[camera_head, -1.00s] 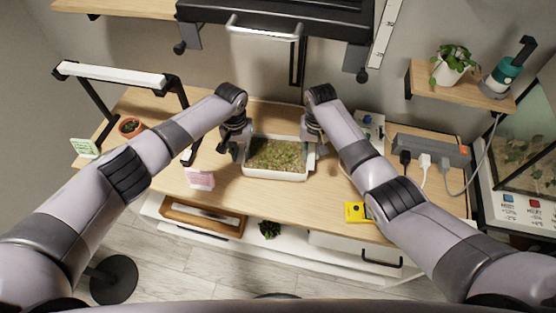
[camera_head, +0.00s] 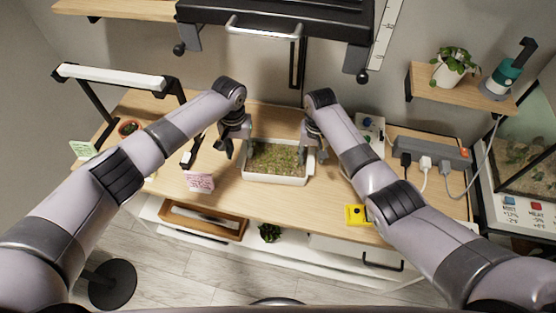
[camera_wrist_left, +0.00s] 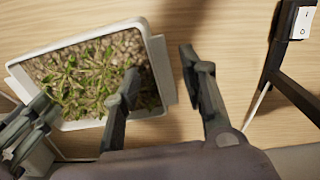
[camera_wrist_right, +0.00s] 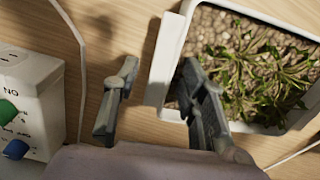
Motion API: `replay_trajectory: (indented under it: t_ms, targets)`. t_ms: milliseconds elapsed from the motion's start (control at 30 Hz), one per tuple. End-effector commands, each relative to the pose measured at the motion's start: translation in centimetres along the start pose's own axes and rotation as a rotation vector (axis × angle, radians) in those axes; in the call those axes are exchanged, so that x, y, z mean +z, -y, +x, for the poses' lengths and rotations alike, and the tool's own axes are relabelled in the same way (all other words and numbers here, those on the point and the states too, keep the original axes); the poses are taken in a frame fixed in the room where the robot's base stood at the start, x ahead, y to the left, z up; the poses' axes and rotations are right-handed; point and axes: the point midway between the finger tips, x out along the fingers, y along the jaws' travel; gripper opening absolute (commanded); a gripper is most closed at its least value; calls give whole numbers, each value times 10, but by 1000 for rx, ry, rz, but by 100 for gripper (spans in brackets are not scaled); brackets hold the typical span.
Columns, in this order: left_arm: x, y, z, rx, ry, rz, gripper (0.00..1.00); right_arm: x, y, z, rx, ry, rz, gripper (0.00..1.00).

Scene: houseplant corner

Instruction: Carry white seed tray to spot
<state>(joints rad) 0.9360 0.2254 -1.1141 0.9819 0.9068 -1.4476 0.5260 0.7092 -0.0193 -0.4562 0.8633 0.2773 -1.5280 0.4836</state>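The white seed tray (camera_head: 276,179) holds soil and small green seedlings and sits on the wooden desk between my grippers. My left gripper (camera_head: 236,148) is at the tray's left end. In the left wrist view (camera_wrist_left: 160,62) its fingers are apart, one over the tray and one outside, with the tray's end wall (camera_wrist_left: 160,75) between. My right gripper (camera_head: 314,148) is at the right end. In the right wrist view (camera_wrist_right: 160,65) its fingers are also apart on either side of the end wall (camera_wrist_right: 167,55). I see no finger pressing the wall. No marked spot is clearly visible.
A pink card (camera_head: 200,182) stands front left of the tray, near the lamp's switch (camera_head: 189,157). A yellow object (camera_head: 356,215) lies at the front right edge. A white box with knobs (camera_head: 370,130) and a power strip (camera_head: 430,152) stand to the right.

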Motion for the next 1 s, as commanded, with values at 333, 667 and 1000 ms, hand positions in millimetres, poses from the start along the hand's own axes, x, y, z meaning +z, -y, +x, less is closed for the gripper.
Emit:
replay_trajectory:
  t_ms: [333, 667, 1000]
  targets:
    - [-2, 0, -71, 0, -3, -1, 39, 0, 0, 0, 0, 0, 0, 39]
    - [-1, 1, -88, -2, 0, -1, 39, -1, 1, -14, -2, -3, -1, 39]
    - [-1, 1, -88, -2, 0, -1, 39, -1, 0, -84, -2, -5, 1, 39]
